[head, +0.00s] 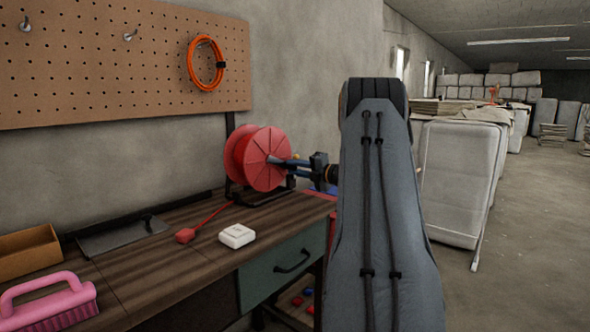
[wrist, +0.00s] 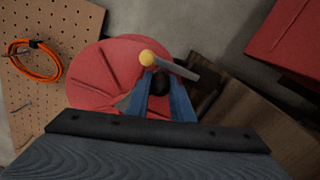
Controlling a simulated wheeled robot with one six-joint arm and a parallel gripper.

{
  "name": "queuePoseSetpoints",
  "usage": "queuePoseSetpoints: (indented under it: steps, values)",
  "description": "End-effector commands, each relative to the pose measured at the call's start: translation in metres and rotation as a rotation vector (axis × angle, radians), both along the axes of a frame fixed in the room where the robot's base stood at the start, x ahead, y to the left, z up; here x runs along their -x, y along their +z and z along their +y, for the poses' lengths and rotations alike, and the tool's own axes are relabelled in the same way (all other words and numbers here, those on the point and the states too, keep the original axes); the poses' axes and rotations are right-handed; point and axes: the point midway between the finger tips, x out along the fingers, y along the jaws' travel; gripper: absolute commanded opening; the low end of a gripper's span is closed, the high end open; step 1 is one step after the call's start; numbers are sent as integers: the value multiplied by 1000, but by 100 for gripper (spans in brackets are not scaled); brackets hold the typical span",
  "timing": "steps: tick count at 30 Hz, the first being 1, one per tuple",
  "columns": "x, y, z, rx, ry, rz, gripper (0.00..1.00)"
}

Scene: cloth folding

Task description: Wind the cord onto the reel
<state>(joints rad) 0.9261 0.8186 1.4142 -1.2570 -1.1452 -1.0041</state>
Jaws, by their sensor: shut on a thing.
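The red reel (head: 262,158) stands upright on a dark stand at the far end of the workbench, and fills the middle of the wrist view (wrist: 95,85). Its red cord (head: 214,215) runs down from the reel onto the bench top and ends in a red plug (head: 186,236). My gripper (head: 288,163) reaches the reel's face from the right. In the wrist view, its blue fingers (wrist: 160,84) are shut on the dark handle of the grey crank (wrist: 175,68). The crank has a yellow knob (wrist: 147,58). Cord on the drum is mostly hidden.
A white box (head: 237,236) lies beside the cord. A dustpan (head: 120,236), a pink brush (head: 45,303) and a brown tray (head: 30,256) occupy the near bench. An orange cable coil (head: 206,64) hangs on the pegboard (head: 90,60). A green drawer (head: 280,272) is below.

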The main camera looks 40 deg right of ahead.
Motion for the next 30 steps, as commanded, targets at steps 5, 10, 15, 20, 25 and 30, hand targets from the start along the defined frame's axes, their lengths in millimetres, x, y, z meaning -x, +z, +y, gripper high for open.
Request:
queuePoseSetpoints:
  steps: [5, 10, 15, 20, 25, 30]
  values:
    - [-1, 2, 1, 1, 2, -3, 39]
    - [0, 1, 0, 0, 0, -1, 39]
    - [4, 1, -1, 0, -1, 0, 39]
    - [25, 2, -4, 1, -3, -2, 39]
    - [53, 3, -7, 0, -2, -2, 39]
    - [71, 4, -9, 1, 0, -2, 39]
